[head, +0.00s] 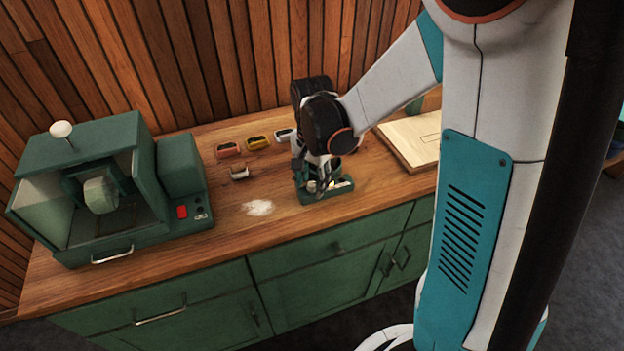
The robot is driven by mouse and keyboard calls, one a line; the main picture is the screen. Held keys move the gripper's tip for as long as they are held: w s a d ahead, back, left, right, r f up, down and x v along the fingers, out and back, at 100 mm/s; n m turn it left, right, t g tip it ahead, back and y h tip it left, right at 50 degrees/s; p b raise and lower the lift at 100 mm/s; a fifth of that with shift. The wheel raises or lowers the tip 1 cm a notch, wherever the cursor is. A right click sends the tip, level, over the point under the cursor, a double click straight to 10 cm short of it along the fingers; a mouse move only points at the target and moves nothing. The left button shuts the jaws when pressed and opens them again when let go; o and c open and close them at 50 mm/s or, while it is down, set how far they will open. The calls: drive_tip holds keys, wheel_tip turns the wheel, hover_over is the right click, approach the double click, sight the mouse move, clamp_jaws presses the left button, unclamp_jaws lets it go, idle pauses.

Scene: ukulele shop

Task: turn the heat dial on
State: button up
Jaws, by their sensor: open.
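My gripper (316,178) is open and points down over a small green tray-like thing (311,198) on the wooden counter. The gripper covers much of this green thing, and some pale pieces show in or on it. I cannot tell whether the fingers touch it. I cannot make out a heat dial for certain. A green machine (72,165) with a clear hood and a pale wheel stands at the left. Its side box (181,166) has a red switch (182,211) and small dark controls (200,217) low on the front.
A small whitish block (239,173) and white powder (258,207) lie left of my gripper. A pale board (412,140) lies right. Green cabinets (310,283) are below.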

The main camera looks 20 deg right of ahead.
sight(312, 184)
drive_tip(key=shift+r, duration=0.1)
wheel_tip(312, 184, up, 12)
idle(0.5)
drive_tip(key=s+r+n+t, duration=0.4)
drive_tip(key=s+n+t, duration=0.3)
drive_tip(key=s+n, duration=0.4)
drive_tip(key=s, duration=0.4)
drive_tip(key=shift+a+r, duration=0.15)
drive_tip(key=shift+a, duration=0.05)
